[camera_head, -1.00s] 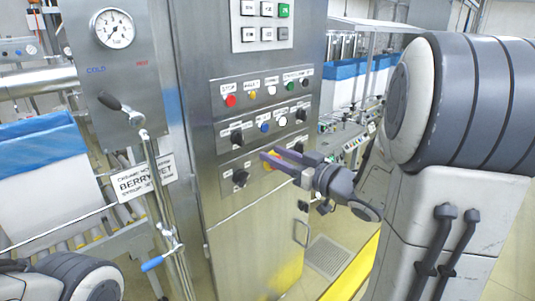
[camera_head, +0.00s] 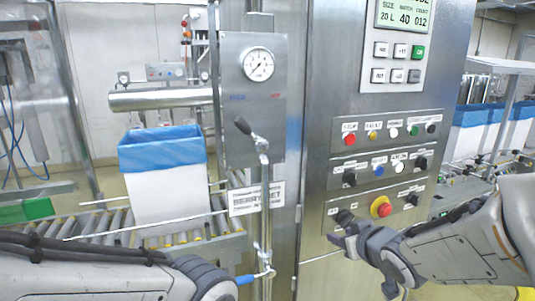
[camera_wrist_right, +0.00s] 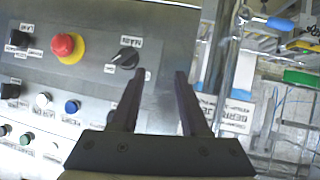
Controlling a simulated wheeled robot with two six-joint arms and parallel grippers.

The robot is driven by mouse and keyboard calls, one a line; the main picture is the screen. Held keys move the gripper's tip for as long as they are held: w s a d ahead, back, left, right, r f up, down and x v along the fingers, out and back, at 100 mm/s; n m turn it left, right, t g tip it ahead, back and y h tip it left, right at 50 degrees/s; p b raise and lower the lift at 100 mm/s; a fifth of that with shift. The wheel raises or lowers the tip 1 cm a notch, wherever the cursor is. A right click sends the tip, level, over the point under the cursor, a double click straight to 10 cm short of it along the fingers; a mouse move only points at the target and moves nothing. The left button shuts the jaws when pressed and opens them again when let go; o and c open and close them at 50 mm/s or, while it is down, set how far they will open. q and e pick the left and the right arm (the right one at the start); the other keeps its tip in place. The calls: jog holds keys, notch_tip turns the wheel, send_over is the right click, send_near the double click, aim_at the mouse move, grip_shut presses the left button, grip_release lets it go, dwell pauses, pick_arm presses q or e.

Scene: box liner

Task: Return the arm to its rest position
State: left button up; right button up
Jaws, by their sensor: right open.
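My right gripper (camera_head: 343,238) is in front of the lower part of the steel control cabinet, below and near the left black knob (camera_head: 343,216). In the right wrist view its two dark fingers (camera_wrist_right: 161,75) are apart with nothing between them. The same black knob (camera_wrist_right: 124,58) shows just left of the fingers in that view; I cannot tell the exact gap. My right arm (camera_head: 465,248) comes in from the right edge. My left arm (camera_head: 90,268) lies across the bottom left, and its gripper is out of view.
The red stop button with yellow collar (camera_head: 381,207) is right of the knob. Left of the cabinet stand a pipe with a blue-handled valve (camera_head: 247,279), a gauge (camera_head: 258,64) and a blue-lined white box (camera_head: 165,185) on a roller conveyor (camera_head: 110,222).

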jog(key=s+a+f+n+g, duration=0.1)
jog(key=s+a+g, duration=0.3)
jog(key=s, duration=0.5)
jog(key=s+a+f+n+g, duration=0.1)
jog(key=s+a+f+g, duration=0.2)
jog(key=s, duration=0.6)
jog(key=s+a+f+n+g, duration=0.2)
jog(key=s+a+f+g, duration=0.1)
jog(key=s, duration=0.6)
jog(key=a+g, duration=0.1)
jog(key=a, duration=0.1)
jog(key=shift+a+f+g+h, duration=0.2)
jog(key=shift+a+g+h, duration=0.1)
jog(key=shift+a, duration=0.05)
